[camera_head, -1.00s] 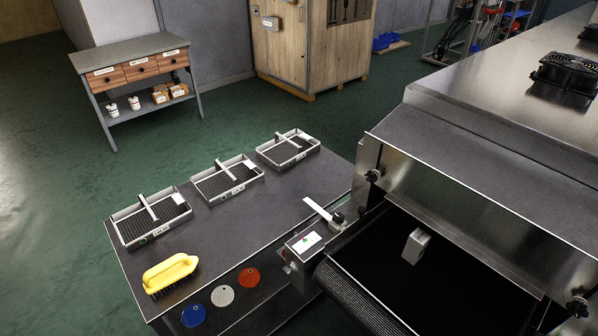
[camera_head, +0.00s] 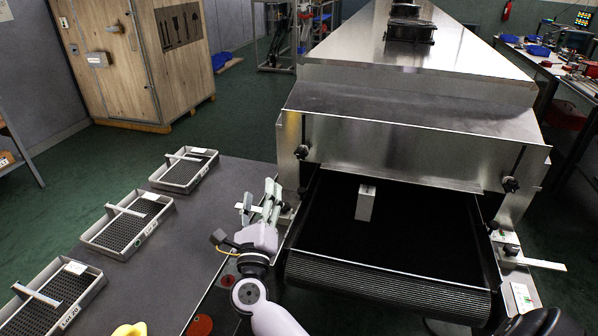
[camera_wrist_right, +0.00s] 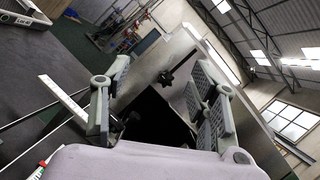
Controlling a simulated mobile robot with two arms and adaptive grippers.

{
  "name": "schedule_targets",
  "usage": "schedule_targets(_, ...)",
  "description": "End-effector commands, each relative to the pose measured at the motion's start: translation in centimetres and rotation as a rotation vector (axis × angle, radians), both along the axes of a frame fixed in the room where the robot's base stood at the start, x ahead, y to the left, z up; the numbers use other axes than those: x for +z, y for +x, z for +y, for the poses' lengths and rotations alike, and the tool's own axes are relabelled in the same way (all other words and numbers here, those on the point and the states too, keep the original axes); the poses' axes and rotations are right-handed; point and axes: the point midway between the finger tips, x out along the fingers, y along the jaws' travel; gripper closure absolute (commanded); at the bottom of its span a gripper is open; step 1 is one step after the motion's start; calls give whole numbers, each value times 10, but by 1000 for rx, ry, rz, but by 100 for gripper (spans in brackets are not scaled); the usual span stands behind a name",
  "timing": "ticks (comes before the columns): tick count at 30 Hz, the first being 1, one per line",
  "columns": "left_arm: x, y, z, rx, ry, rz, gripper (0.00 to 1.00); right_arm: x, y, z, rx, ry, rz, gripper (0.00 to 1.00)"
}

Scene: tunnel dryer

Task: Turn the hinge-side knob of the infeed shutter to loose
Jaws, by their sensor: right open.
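The infeed shutter (camera_head: 400,150) is a steel panel across the dryer mouth. A black knob (camera_head: 301,152) sits at its left end and another black knob (camera_head: 510,185) at its right end. I cannot tell from labels which is the hinge side. My right gripper (camera_head: 268,194) is open and empty, left of the mouth, below and left of the left knob and apart from it. In the right wrist view a black star-shaped knob (camera_wrist_right: 166,77) shows beyond and between the open fingers (camera_wrist_right: 160,100). My left gripper is not in view.
A dark belt (camera_head: 390,275) runs into the mouth with a pale block (camera_head: 366,203) on it. A table (camera_head: 190,235) with several grey trays (camera_head: 128,225) stands at left. A white lever (camera_head: 535,263) juts out at right of the belt.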

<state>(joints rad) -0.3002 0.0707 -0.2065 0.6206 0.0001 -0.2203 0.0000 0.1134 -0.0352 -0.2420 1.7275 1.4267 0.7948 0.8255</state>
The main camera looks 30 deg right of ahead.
Motion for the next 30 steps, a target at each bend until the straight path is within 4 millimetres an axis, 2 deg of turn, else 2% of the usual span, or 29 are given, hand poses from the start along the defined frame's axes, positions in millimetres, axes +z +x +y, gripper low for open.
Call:
schedule_targets(1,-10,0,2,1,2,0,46,4,-3,-13,-43,171,-75,46)
schedule_targets(3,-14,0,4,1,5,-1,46,5,-8,-26,-94,364,-140,46)
schedule_targets(6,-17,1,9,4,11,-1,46,1,-12,-35,-142,549,-190,46)
schedule_targets(9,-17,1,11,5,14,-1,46,-3,-13,-38,-167,640,-212,46)
schedule_targets(14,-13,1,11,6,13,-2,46,-2,-4,-50,-175,663,-216,46)
schedule_targets(30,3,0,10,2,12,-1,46,-2,70,-138,-177,656,-214,46)
